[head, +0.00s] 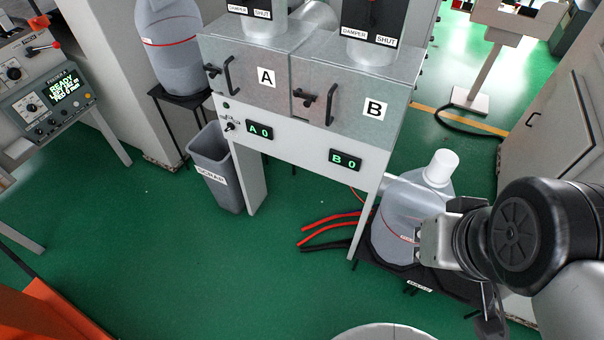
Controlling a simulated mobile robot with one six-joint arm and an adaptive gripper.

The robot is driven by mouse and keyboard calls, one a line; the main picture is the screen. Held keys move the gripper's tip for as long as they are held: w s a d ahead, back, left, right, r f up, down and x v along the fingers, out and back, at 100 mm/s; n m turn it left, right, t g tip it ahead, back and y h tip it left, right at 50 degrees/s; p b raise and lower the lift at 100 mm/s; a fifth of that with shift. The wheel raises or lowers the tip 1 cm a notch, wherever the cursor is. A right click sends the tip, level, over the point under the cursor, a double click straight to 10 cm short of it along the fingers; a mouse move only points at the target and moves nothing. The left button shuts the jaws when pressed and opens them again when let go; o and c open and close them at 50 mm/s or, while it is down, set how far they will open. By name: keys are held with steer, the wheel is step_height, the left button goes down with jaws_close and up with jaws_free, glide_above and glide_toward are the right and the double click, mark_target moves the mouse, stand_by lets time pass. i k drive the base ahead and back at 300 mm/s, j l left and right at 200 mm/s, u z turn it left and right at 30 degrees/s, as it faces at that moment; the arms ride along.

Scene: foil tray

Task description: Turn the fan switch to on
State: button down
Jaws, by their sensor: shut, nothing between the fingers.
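A small dark rotary switch (231,126) with a round printed dial sits at the left end of the white front panel (290,146), left of the A 0 display. Its lettering is too small to read, so I cannot tell for sure that it is the fan switch or which position it is in. My gripper (422,243) is at the lower right, in front of the large jug (398,219), well to the right of and apart from the switch. It is shut and empty; its fingertips are small and partly hidden.
Doors A (250,82) and B (352,112) have protruding handles above the panel. A grey scrap bin (214,165) stands below left. Red and black hoses (325,230) lie on the floor. A tan cabinet (560,120) is at right. The green floor is open front left.

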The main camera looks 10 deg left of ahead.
mark_target(229, 126)
steer(key=i+j+u, duration=0.15)
steer(key=i+j, duration=0.2)
steer(key=i+j+u, duration=0.2)
steer(key=i, duration=0.25)
steer(key=i+j+u, duration=0.15)
steer(key=i+j, duration=0.15)
steer(key=i, duration=0.15)
steer(key=i+j+u, duration=0.15)
steer(key=i, duration=0.3)
